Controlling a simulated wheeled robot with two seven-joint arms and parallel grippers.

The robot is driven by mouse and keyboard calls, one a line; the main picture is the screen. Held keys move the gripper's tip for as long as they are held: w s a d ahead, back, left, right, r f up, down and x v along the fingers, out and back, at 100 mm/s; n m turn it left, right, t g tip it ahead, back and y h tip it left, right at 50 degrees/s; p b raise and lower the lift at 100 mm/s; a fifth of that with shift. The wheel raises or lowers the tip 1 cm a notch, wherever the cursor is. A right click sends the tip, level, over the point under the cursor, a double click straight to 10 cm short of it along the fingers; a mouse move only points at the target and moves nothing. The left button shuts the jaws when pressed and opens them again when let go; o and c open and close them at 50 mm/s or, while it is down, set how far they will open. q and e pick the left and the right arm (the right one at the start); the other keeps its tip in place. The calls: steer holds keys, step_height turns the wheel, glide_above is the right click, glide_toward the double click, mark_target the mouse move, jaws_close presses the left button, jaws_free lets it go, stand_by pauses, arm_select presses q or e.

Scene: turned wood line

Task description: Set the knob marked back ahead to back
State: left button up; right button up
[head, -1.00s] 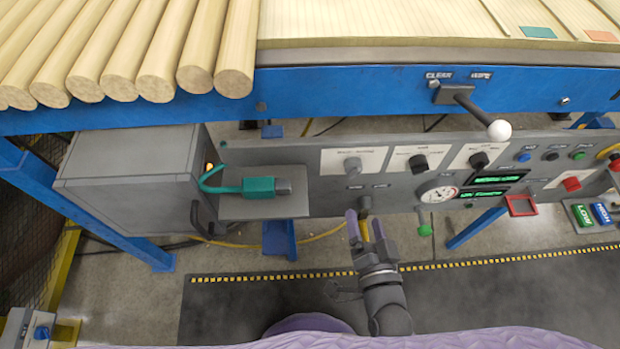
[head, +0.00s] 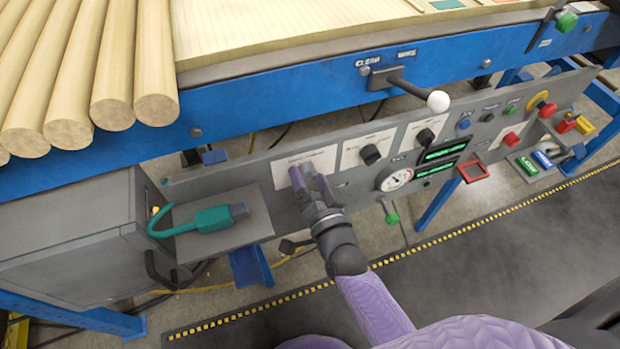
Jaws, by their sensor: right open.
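My right gripper (head: 307,174) is in the middle of the head view, reaching up to the grey control panel. Its jaws are open, with the fingertips in front of the leftmost white label plate (head: 281,173). The knob on that plate is hidden behind the fingers, and so is the lower knob beneath it. I cannot tell whether the fingers touch or surround a knob. The plate's print is too small to read, so I cannot tell which knob is marked back ahead, or its setting. My left gripper is not in view.
To the right are two black knobs (head: 370,155) on white plates, a round gauge (head: 395,179) and green displays (head: 444,150). A white-balled lever (head: 438,101) juts out above the panel. A teal-handled tool (head: 205,221) lies on a shelf at the left.

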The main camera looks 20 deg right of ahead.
steer(key=c, duration=0.4)
jaws_close()
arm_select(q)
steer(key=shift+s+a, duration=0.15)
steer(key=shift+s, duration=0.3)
